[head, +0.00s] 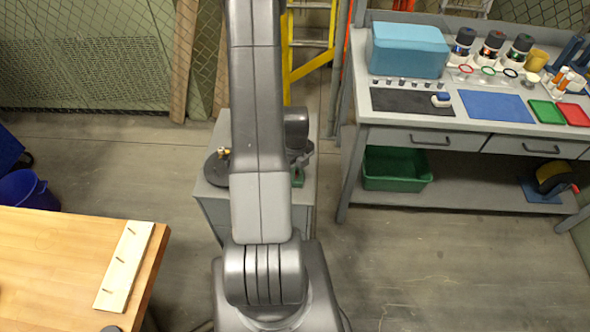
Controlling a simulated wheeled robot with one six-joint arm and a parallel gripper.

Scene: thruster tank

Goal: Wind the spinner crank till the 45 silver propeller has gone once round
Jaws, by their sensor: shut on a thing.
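My gripper (302,158) shows only in part at the right of my arm, low over the grey cabinet (210,202). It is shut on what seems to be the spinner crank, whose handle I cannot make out. A small green part (298,179) shows just below the gripper. Left of my arm, a dark round disc (214,169) with a small brass-coloured piece (223,152) lies on the cabinet top. My arm covers the middle of the cabinet top. I cannot make out the silver propeller or its marking.
A grey workbench (400,136) at right holds a blue box (408,50), mats and jars. A green bin (394,169) is on its lower shelf. A wooden table (60,260) with a pegged board (124,265) is at lower left. A yellow ladder (310,66) stands behind the cabinet.

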